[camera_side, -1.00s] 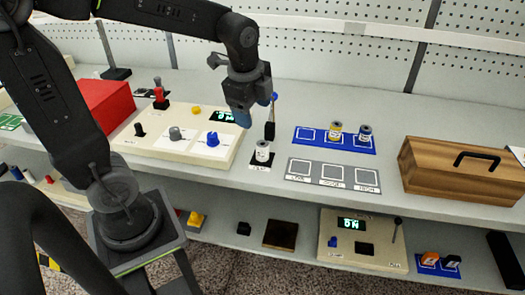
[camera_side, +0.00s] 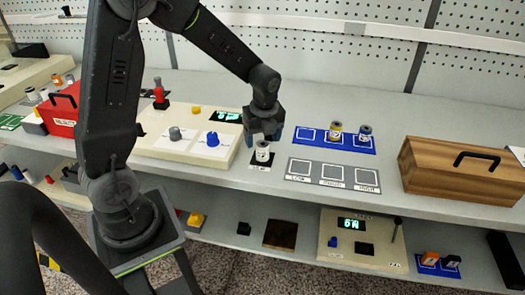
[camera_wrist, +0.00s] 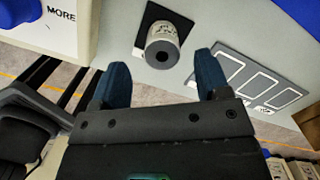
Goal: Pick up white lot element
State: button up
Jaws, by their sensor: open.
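The white lot element (camera_side: 262,151) is a small white spool with a dark centre and printed marks. It stands upright on a black pad (camera_side: 260,166) on the bench, left of the grey tray. In the wrist view the white element (camera_wrist: 163,46) shows on its pad beyond my fingertips. My gripper (camera_side: 266,133) is just above and behind the element in the side view. In the wrist view my gripper (camera_wrist: 160,78) has its two blue fingers apart, with nothing between them. I cannot tell the exact gap between fingers and element.
A grey three-square tray (camera_side: 333,173) lies to the right. A blue mat (camera_side: 307,144) behind it carries a yellow spool (camera_side: 335,131) and a blue spool (camera_side: 365,132). A cream panel (camera_side: 155,141) with knobs lies left. A wooden box (camera_side: 440,177) stands far right.

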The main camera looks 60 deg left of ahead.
aim_at(263, 144)
jog(key=shift+w+a+f, duration=0.1)
jog(key=shift+a+f, duration=0.1)
jog(key=shift+f, duration=1.2)
jog(key=shift+w+a+f, duration=0.1)
jog(key=shift+a+f, duration=0.05)
jog(key=shift+f, duration=1.2)
jog(key=c, duration=1.1)
jog(key=shift+r, duration=0.1)
